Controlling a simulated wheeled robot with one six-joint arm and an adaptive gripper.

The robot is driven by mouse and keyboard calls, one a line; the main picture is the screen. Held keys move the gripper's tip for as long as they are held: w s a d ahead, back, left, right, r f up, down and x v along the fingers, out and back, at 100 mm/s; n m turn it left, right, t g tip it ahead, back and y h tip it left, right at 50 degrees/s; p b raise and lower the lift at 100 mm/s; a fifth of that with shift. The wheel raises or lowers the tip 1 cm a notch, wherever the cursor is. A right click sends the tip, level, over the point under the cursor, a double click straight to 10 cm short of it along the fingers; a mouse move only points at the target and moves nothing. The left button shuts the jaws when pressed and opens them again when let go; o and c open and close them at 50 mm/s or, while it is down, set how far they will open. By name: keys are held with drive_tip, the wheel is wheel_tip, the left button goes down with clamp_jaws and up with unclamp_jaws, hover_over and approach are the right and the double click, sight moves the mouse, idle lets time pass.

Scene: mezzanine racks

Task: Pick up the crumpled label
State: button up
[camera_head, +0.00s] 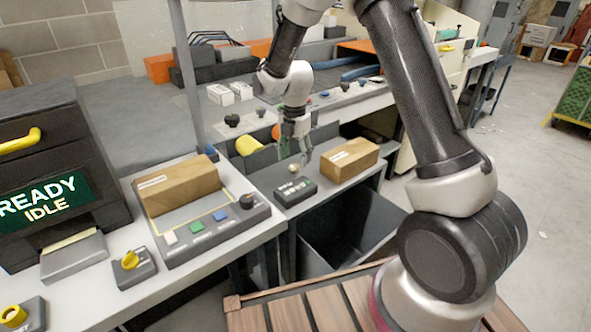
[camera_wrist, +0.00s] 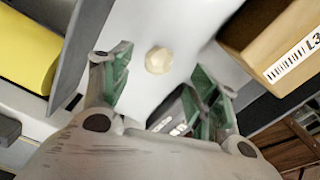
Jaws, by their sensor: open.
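The crumpled label (camera_head: 293,168) is a small, pale cream ball on the grey shelf surface, between a dark keypad box and a cardboard box. In the wrist view the crumpled label (camera_wrist: 158,61) lies beyond my fingertips, roughly in line with the gap between them. My gripper (camera_head: 302,150) points down just above and beside it. My gripper (camera_wrist: 163,75) is open with its green-padded fingers spread, and nothing is between them. I cannot tell the exact height of the fingertips above the surface.
A cardboard box (camera_head: 350,160) stands right of the label, and a dark keypad box (camera_head: 295,191) in front. A yellow roll (camera_head: 248,146) lies behind left. A dark open bin (camera_head: 345,235) is below the shelf edge. Another carton (camera_head: 177,185) sits on the scale at left.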

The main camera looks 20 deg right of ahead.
sight(294, 164)
wheel_tip(294, 164, down, 4)
drive_tip(key=shift+w+f, duration=0.1)
drive_tip(key=shift+f, duration=0.15)
drive_tip(key=c, duration=0.8)
